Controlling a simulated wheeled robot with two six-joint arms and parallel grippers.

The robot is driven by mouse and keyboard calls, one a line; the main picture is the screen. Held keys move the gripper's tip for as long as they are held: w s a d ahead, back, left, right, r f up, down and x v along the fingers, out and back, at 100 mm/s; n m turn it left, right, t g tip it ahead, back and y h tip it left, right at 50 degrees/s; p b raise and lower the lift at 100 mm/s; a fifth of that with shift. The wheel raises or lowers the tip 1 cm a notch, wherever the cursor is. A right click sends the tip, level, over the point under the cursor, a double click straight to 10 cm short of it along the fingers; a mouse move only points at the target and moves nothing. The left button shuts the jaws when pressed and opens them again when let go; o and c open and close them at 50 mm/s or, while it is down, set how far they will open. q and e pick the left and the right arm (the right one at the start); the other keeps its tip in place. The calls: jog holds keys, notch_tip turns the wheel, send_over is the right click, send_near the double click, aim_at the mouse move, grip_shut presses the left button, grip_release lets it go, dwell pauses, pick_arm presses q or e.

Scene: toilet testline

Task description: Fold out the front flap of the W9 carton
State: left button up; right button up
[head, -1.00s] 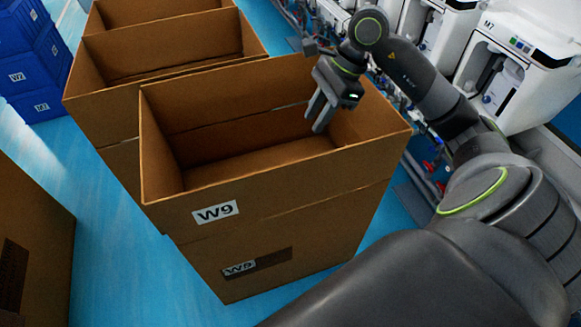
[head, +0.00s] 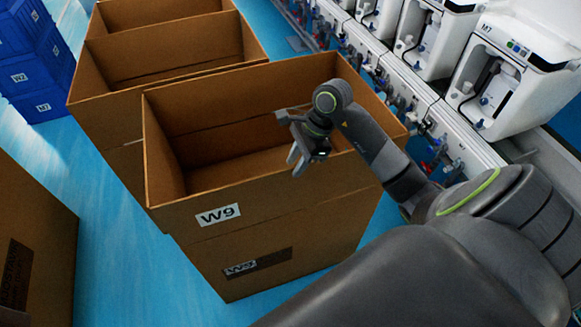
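The brown W9 carton (head: 325,240) stands in the middle of the head view with its top open. Its flaps stand upright around the opening. The front flap (head: 270,207) carries a white W9 label (head: 218,215) and is upright, with a fold line below it. My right gripper (head: 297,167) is at the front flap's top edge, right of its middle. Its two fingers point down with a gap between them, and the tips overlap the flap's edge in the picture. I cannot tell whether they touch it. My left gripper is not in view.
More open cartons (head: 165,60) stand behind W9. Blue crates (head: 35,65) are at the far left and another carton (head: 35,240) at the near left. White machines (head: 510,75) line the right side. Blue floor (head: 125,255) is clear left of W9.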

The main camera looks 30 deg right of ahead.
jog(key=shift+p+x, duration=0.35)
jog(key=shift+x, duration=1.8)
grip_shut()
